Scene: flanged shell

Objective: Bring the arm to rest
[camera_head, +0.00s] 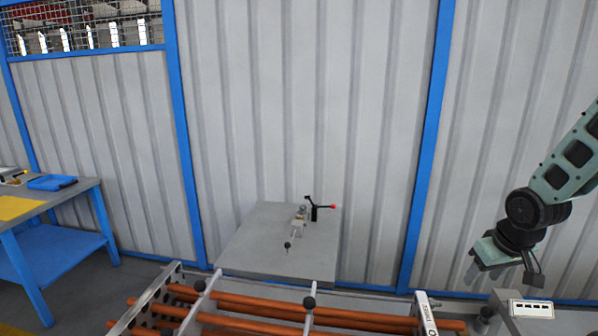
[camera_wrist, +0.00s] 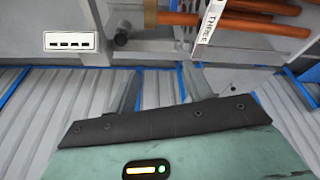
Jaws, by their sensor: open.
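My arm (camera_head: 565,165) reaches in from the right edge of the head view, bent downward at the wrist. My gripper (camera_head: 503,275) hangs at the lower right, in front of the corrugated wall. In the wrist view my gripper (camera_wrist: 157,88) shows two grey fingers standing apart, with only wall and a blue strip between them. It is open and holds nothing. No flanged shell can be made out in either view.
Orange rollers (camera_head: 260,309) run along the front. A grey box with a white label (camera_head: 531,309) is below my gripper. A blue workbench (camera_head: 60,240) is at left.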

